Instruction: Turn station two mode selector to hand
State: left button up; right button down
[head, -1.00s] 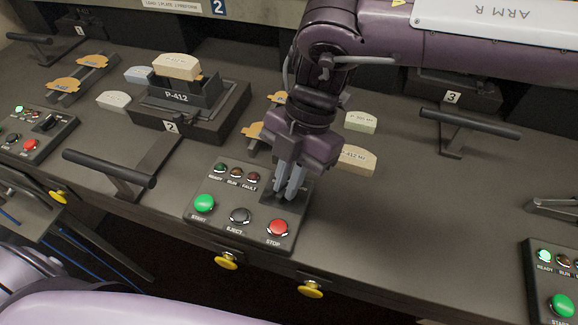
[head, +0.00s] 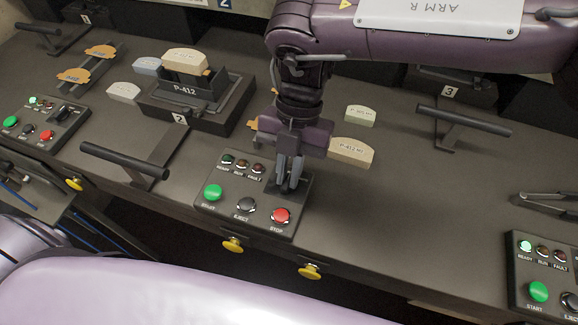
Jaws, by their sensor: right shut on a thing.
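The station two control panel (head: 236,210) sits at the front edge of the bench, with a green START button (head: 213,192), a black EJECT button (head: 246,204), a red STOP button (head: 281,215) and a row of small lamps. My right gripper (head: 286,188) points down at the panel's upper right corner, shut on the mode selector there. The selector itself is hidden by the fingers, so its setting cannot be read. My left gripper is not in view.
The station two fixture (head: 196,110), marked P-412, stands behind the panel with a beige shoe (head: 186,60) on top. A black bar handle (head: 125,161) is left of the panel. Loose shoes (head: 351,152) lie behind my right gripper. A third station's panel (head: 545,270) is at right.

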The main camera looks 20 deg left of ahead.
jog(key=c, duration=1.5)
grip_release()
jog(key=v, duration=0.7)
jog(key=shift+w+r, duration=0.2)
jog(key=shift+r, duration=0.2)
jog(key=shift+r, duration=0.1)
